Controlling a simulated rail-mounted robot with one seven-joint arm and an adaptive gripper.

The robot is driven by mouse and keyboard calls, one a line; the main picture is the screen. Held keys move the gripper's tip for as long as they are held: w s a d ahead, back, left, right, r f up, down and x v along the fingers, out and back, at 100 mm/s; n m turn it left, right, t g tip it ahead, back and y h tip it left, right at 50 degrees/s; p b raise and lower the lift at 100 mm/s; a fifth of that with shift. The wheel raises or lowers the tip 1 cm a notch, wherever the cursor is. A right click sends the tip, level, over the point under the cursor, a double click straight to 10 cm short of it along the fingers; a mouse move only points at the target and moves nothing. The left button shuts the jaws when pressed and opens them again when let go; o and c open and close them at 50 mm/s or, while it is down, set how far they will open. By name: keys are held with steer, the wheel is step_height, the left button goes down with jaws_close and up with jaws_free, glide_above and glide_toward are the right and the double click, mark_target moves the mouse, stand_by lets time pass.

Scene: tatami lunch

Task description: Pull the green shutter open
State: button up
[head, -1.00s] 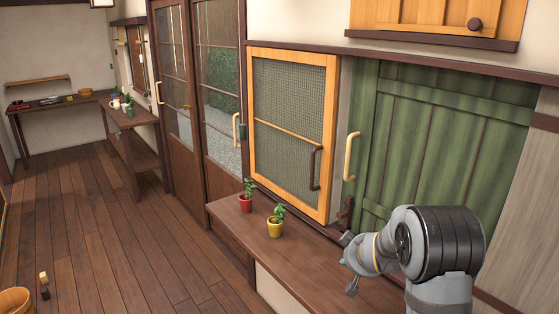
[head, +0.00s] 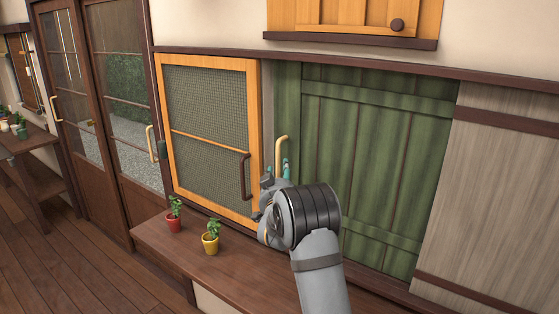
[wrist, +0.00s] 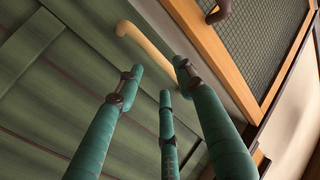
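The green shutter (head: 375,150) is a panel of green planks with cross battens, set right of the orange-framed mesh screen. Its pale wooden handle (head: 281,148) is a vertical bar near its left edge; the lower part is hidden behind my gripper. My gripper (head: 280,172) is just below the visible handle. In the wrist view the green fingers (wrist: 160,85) are spread apart, and the handle (wrist: 148,45) runs down between them from the upper left. I see no finger closed on it. The green shutter (wrist: 50,90) fills the left of that view.
The mesh screen (head: 212,130) with a dark brown handle (head: 245,176) stands immediately left. A red pot plant (head: 174,219) and a yellow pot plant (head: 211,240) stand on the wooden ledge (head: 160,240) below. A grey plank panel (head: 490,190) is at right.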

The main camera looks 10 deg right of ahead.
mark_target(279, 166)
steer(key=p+x, duration=0.1)
steer(key=x, duration=0.3)
steer(key=shift+w+a+p, duration=0.15)
steer(key=shift+w+p, duration=0.05)
steer(key=shift+p, duration=0.2)
steer(key=shift+w+p, duration=0.3)
steer(key=shift+w, duration=0.4)
steer(key=shift+c, duration=1)
jaws_close()
